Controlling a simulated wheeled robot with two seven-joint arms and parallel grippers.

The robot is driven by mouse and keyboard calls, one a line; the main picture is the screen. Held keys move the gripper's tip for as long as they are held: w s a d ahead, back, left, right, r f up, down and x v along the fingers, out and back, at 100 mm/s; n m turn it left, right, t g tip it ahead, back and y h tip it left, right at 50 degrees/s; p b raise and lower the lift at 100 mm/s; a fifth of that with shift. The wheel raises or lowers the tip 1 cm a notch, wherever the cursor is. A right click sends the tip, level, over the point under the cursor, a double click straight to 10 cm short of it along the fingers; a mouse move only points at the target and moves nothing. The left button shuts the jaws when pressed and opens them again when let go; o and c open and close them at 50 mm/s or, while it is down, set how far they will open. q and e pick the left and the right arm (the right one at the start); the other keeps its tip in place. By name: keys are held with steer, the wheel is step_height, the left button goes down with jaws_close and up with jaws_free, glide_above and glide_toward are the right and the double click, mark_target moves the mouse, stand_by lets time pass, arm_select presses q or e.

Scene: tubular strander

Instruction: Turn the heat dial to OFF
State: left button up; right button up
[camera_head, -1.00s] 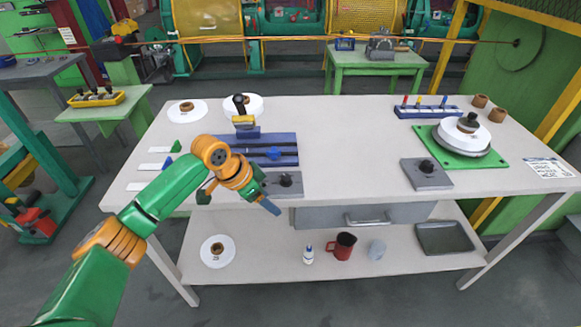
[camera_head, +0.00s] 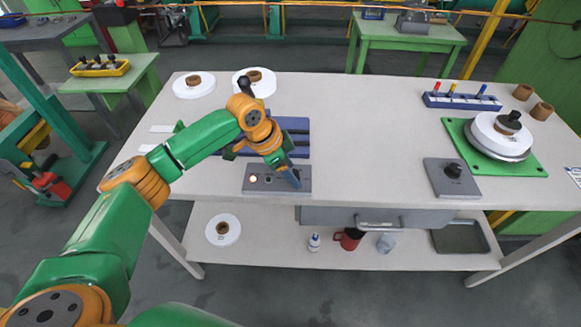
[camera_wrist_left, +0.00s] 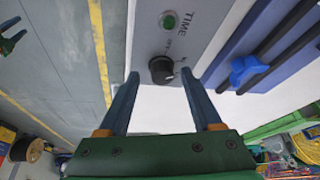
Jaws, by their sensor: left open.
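A grey control panel (camera_head: 230,178) lies at the front edge of the table, left of the middle. In the left wrist view the panel (camera_wrist_left: 150,20) carries a black dial (camera_wrist_left: 162,70), a green button or lamp (camera_wrist_left: 169,21) and the printed word TIME. My left gripper (camera_head: 292,180) is over the right part of this panel. Its jaws (camera_wrist_left: 158,76) are open, and the dial shows between the fingertips; contact cannot be told. My right gripper is not in view.
A second grey panel with a black knob (camera_head: 453,170) sits at the right. A blue fixture (camera_head: 297,135) lies just behind the first panel. White reels (camera_head: 193,85) stand at the back left. A green plate (camera_head: 535,167) with a reel is at the right. The table's middle is clear.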

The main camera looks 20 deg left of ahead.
arm_select(q)
steer(key=shift+w+f, duration=0.2)
steer(key=shift+w, duration=0.05)
steer(key=shift+s, duration=0.1)
jaws_close()
steer(key=shift+r+n+p, duration=0.3)
steer(key=shift+p, duration=0.5)
steer(key=n+p, duration=0.2)
steer(key=p, duration=0.1)
steer(key=n+y+p, duration=0.1)
steer(key=n+p, duration=0.1)
steer(key=p, duration=0.1)
steer(key=n+t+y+p, duration=0.1)
steer(key=n+p, duration=0.1)
steer(key=p, duration=0.2)
steer(key=shift+s+d+r+n, duration=0.1)
steer(key=shift+s+d+n, duration=0.05)
steer(key=shift+d+n, duration=0.15)
steer(key=shift+n+t+y+p, duration=0.3)
steer(key=shift+n+y+p, duration=0.3)
steer(key=shift+n+p, duration=0.45)
steer(key=shift+f+n+y+p, duration=0.15)
steer(key=shift+n+y+p, duration=0.1)
steer(key=shift+n, duration=0.4)
steer(key=shift+f+n+y+p, duration=0.1)
steer(key=shift+n+y, duration=0.15)
steer(key=shift+n, duration=0.35)
jaws_free()
